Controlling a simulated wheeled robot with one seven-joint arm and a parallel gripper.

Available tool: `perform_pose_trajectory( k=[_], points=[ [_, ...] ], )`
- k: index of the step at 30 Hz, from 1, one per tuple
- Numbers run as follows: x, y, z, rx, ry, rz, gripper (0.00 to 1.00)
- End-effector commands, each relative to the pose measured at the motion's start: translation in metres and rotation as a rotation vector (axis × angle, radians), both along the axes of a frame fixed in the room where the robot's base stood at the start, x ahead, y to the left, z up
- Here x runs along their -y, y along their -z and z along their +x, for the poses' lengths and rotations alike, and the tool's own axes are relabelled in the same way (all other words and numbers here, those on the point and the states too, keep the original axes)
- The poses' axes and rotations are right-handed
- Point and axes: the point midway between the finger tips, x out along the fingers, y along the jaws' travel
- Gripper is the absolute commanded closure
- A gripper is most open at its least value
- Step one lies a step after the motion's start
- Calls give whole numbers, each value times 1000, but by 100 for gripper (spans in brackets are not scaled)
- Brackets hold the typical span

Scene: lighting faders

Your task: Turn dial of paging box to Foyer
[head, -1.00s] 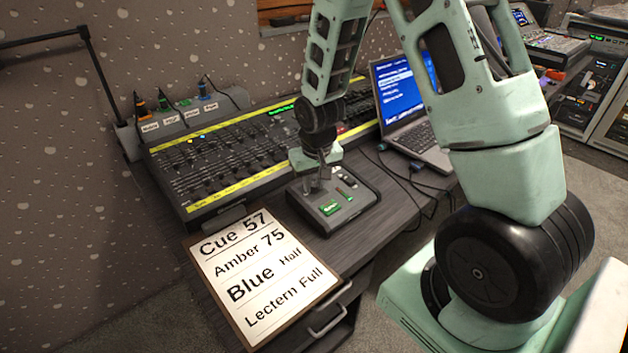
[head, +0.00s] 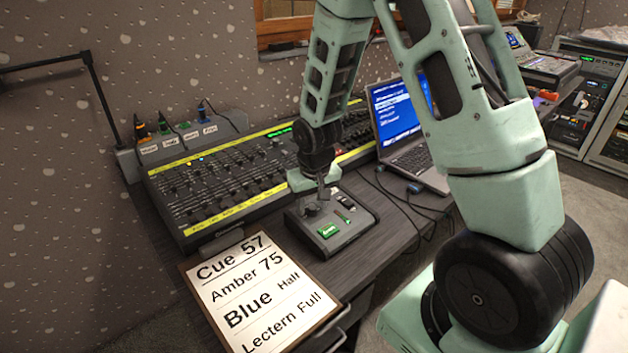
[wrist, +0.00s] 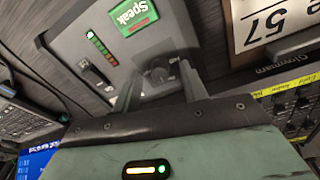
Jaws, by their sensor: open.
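The paging box (head: 351,229) is a grey box on the desk with a green Speak button (head: 328,230) and a dark round dial (head: 311,209). In the wrist view the dial (wrist: 160,72) shows between the two fingers of my gripper (wrist: 160,80), with space at both sides. In the head view my gripper (head: 322,190) is just above the dial, and the dial's top is in sight below it. My gripper is open and holds nothing. The markings around the dial are too small to read, so I cannot tell its setting.
A fader console (head: 215,180) with yellow strips lies behind the box. A cue sheet (head: 255,290) lies in front on the left. A laptop (head: 405,110) stands at the back right, with cables (head: 410,200) right of the box. The box also has a slider and a row of lights (wrist: 102,48).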

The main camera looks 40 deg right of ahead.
Motion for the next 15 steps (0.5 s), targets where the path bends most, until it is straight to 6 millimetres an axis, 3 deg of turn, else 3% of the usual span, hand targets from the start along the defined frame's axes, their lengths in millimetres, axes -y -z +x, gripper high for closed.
perform_pose_trajectory(
  k=[15],
  points=[
    [-7,-112,-16,6,0,0,57]
  ],
)
